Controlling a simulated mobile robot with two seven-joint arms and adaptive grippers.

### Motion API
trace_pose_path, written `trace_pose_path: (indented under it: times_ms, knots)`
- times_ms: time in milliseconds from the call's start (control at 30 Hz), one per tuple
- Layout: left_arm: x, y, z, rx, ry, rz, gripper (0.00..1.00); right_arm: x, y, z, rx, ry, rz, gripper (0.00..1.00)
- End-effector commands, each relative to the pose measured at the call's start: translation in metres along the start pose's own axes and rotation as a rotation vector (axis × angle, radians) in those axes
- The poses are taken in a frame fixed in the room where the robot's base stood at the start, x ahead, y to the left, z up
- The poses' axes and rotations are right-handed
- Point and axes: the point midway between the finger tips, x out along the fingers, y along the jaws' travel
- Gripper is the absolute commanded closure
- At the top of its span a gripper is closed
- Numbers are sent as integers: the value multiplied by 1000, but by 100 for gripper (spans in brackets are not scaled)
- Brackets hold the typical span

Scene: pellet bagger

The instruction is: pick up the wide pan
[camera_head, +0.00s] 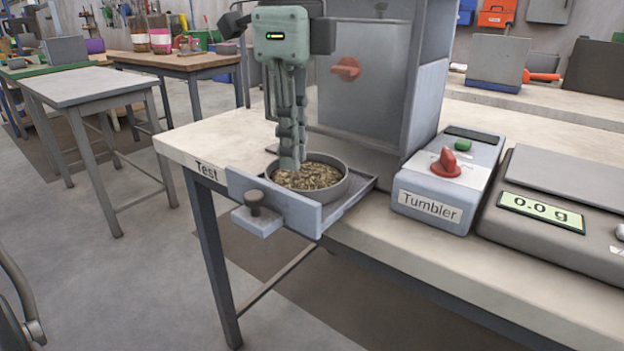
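The wide pan (341,188) is a round grey dish filled with brown, flaky pellets (312,177). It sits level in a grey pull-out tray (345,209) at the front edge of the bench marked "Test". My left gripper (289,163) points straight down over the left back part of the pan. Its fingers look close together, with the tips at the level of the rim and hiding part of it. I cannot tell whether they grip the rim or stand just inside it. My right gripper is not in view.
The tray front has a dark knob (255,200). A grey cabinet (375,95) with a red knob stands close behind the pan. A control box labelled "Tumbler" (440,190) and a scale reading 0.0 g (545,210) are to the right. Open floor lies to the left.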

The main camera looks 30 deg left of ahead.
Motion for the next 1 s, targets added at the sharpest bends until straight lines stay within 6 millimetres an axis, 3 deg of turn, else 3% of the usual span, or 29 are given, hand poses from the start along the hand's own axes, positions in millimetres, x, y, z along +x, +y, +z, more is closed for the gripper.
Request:
trace_pose_path:
  times_ms: [233,400,633,733,1000]
  knots:
    - [36,-3,1,1,2,3,87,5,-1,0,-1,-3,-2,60]
    - [50,-3,1,-1,1,-1,87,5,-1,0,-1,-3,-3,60]
    - [51,-3,1,-2,1,-3,88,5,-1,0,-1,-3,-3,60]
    - [51,-4,1,-2,1,-3,100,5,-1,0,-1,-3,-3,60]
    - [51,-4,1,-2,1,-3,100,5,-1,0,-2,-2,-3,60]
